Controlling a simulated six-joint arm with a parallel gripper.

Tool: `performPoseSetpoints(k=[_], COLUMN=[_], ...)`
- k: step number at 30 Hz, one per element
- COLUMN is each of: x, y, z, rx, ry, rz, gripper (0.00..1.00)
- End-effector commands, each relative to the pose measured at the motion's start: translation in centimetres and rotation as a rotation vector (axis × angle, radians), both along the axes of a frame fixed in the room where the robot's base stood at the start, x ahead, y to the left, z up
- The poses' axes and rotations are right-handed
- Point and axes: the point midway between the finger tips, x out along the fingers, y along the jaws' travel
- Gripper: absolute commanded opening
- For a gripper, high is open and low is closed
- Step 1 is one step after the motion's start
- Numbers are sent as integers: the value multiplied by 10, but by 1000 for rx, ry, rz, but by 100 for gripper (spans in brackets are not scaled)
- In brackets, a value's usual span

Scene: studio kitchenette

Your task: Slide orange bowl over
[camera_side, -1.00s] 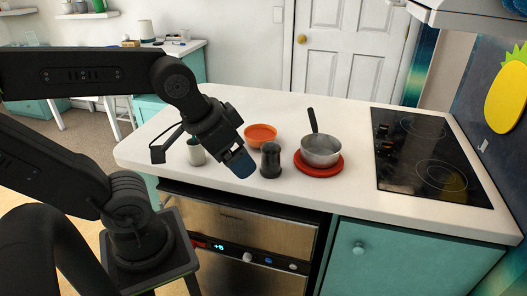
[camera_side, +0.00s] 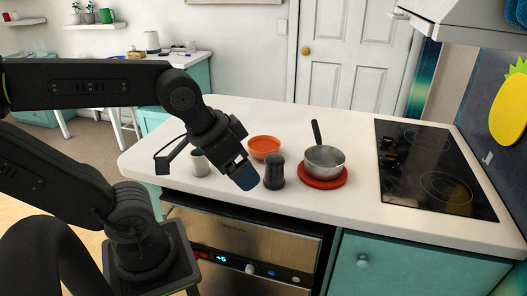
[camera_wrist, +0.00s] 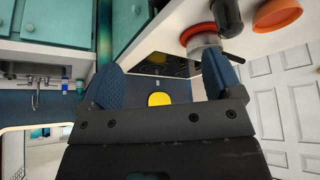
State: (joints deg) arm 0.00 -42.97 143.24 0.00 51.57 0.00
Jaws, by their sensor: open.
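The orange bowl (camera_side: 264,147) stands upright on the white counter, behind the dark canister. It also shows at the upper right edge of the wrist view (camera_wrist: 278,14). My gripper (camera_side: 242,177) is above the counter near its front edge, left of the dark canister and in front of the bowl. In the wrist view its two blue fingers (camera_wrist: 161,82) are spread, with nothing between them. My gripper is apart from the bowl. The near side of the bowl is partly hidden by the canister in the side view.
The dark canister (camera_side: 274,173) stands close to my gripper. A white cup (camera_side: 199,164) stands to the left, partly behind my arm. A metal pan (camera_side: 323,160) sits on a red trivet (camera_side: 322,183), left of the black cooktop (camera_side: 435,168). The counter behind the bowl is clear.

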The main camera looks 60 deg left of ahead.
Motion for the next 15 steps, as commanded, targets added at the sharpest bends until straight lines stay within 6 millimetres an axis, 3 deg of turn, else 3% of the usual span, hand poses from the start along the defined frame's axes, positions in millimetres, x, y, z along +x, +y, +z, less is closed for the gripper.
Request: performPoseSetpoints(k=[4, 9, 15], x=[0, 5, 36], y=[0, 3, 29], z=[0, 1, 7], rx=[0, -15, -130], ry=[0, 6, 47], rz=[0, 45, 372], gripper=[85, 70, 50])
